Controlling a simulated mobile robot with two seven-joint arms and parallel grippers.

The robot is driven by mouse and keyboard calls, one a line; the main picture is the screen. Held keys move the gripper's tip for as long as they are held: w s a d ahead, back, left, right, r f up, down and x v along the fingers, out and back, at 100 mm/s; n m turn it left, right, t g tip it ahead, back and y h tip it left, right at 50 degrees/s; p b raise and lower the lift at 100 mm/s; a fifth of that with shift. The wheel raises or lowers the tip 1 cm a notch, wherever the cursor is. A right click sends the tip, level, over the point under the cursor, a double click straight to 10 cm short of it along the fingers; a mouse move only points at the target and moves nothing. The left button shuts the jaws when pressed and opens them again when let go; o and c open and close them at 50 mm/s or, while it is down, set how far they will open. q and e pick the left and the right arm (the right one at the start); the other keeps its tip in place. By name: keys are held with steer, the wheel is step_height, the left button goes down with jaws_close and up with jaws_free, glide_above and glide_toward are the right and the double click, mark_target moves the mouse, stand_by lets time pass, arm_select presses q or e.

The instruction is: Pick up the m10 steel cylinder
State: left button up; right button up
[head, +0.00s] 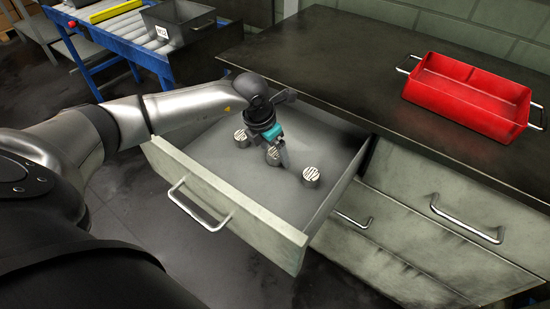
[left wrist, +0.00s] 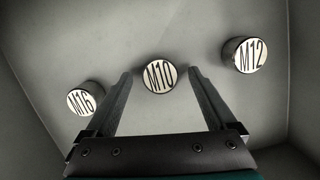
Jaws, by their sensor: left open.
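The m10 steel cylinder (left wrist: 159,75) lies in the open drawer, its labelled white face showing in the left wrist view. It sits between and just beyond the fingertips of my left gripper (left wrist: 160,72), which is open and empty. In the head view the m10 cylinder (head: 273,155) is the middle one of three and is partly hidden by my left gripper (head: 283,160). The M16 cylinder (left wrist: 86,98) is to the left in the wrist view, and the M12 cylinder (left wrist: 244,54) is to the right. My right gripper is not in view.
The open drawer (head: 225,195) has raised walls around the cylinders. A red bin (head: 465,95) stands on the dark countertop (head: 330,60). A blue-framed roller conveyor (head: 115,45) with a grey bin (head: 178,20) is at the back left. Closed drawers are at the right.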

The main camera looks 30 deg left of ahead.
arm_select(q)
steer(key=shift+f, duration=0.25)
jaws_close()
stand_by(0.7)
